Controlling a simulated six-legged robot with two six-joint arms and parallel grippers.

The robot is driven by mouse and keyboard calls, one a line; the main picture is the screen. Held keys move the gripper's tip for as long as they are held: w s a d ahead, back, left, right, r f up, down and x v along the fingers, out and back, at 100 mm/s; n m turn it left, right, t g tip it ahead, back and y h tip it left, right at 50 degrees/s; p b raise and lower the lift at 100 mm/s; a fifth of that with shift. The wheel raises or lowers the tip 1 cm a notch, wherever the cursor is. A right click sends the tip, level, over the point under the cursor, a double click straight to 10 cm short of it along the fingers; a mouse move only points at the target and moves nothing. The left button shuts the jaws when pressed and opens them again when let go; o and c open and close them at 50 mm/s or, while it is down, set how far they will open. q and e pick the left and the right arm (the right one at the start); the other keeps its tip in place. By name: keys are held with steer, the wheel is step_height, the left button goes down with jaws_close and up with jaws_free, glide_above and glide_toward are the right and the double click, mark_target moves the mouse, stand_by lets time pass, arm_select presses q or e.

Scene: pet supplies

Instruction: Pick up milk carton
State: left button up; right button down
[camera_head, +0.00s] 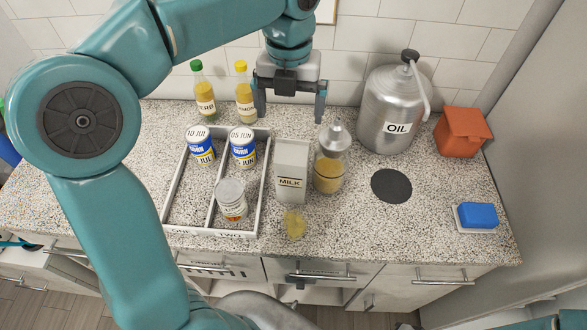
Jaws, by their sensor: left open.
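The milk carton (291,171) is a grey-white box labelled MILK, standing upright on the speckled counter just right of the divided tray. My left gripper (290,108) points down above and behind the carton, with its two dark fingers spread apart and nothing between them. The fingers look apart from the carton. My right gripper is not in view.
Two bottles (204,92) stand behind. An oil canister (392,108) stands right.

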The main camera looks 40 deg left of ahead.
mark_target(292, 141)
arm_select(q)
steer(key=f, duration=0.4)
steer(key=shift+d, duration=0.35)
steer(key=shift+w+a+f, duration=0.15)
steer(key=shift+w+f, duration=0.05)
steer(key=shift+f, duration=0.15)
steer(key=f, duration=0.4)
steer(key=shift+s+d+f, duration=0.15)
steer(key=shift+s+d, duration=0.1)
steer(key=shift+s, duration=0.15)
steer(key=shift+w+a+f, duration=0.15)
steer(key=shift+w+f, duration=0.1)
steer(key=shift+f, duration=0.1)
steer(key=shift+s, duration=0.1)
steer(key=shift+s+r, duration=0.15)
steer(key=c, duration=0.4)
jaws_close()
